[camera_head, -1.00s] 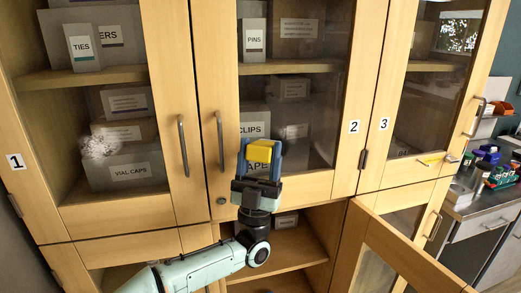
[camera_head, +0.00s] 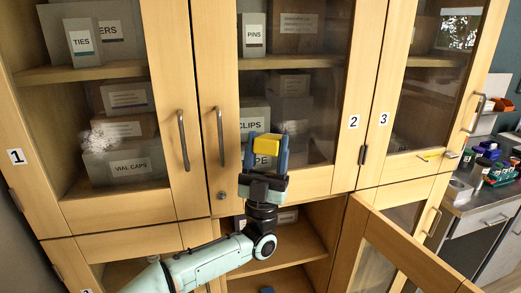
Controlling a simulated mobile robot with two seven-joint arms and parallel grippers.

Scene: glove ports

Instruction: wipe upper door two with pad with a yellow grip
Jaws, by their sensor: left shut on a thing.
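Upper door two (camera_head: 314,181) is a shut, wood-framed glass door marked 2, with a metal handle on its left. A faint pale smudge (camera_head: 294,127) shows on its glass, right of the gripper. My left gripper (camera_head: 266,150) is in front of the lower left of this door, shut on the pad with a yellow grip (camera_head: 266,144). The yellow grip sits between the blue fingers. The pad's wiping face is hidden, so I cannot tell whether it touches the glass. My right gripper is not in view.
Upper door one (camera_head: 120,209) is shut, with a white smudge (camera_head: 97,140) on its glass. Upper door three (camera_head: 397,170) is shut. A lower glass door (camera_head: 400,255) stands open at the lower right. A counter (camera_head: 485,205) with small items is at the far right.

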